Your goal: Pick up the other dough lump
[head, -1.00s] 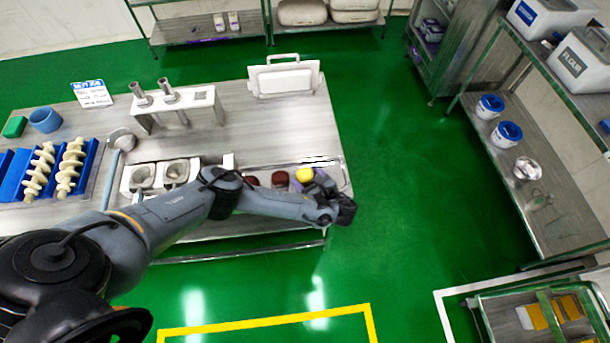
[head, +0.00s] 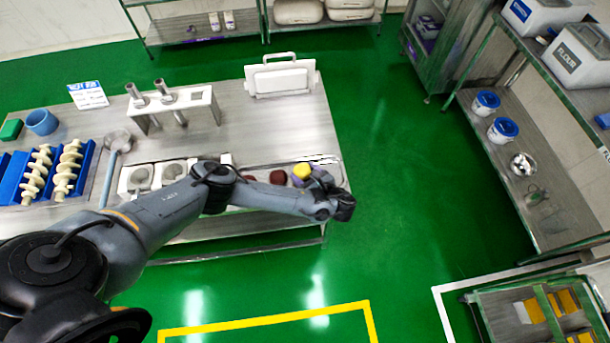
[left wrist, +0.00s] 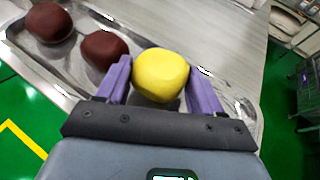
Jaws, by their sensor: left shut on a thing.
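A yellow dough lump (left wrist: 160,75) sits between the two purple fingers of my left gripper (left wrist: 163,85) in the left wrist view. The gripper is shut on it. In the head view the yellow lump (head: 301,171) shows at the right part of the metal tray (head: 338,172), just beyond my left wrist. Two dark red lumps lie in the tray to its left: one close by (left wrist: 104,48) and one farther off (left wrist: 49,23). My left arm hides part of the tray in the head view. My right gripper does not show.
The steel table (head: 240,130) also holds a white nozzle stand (head: 185,103), a white lidded panel (head: 281,79), a ladle (head: 117,142) and blue holders with white screws (head: 50,172). A shelf (head: 530,180) stands at the right. Green floor between is clear.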

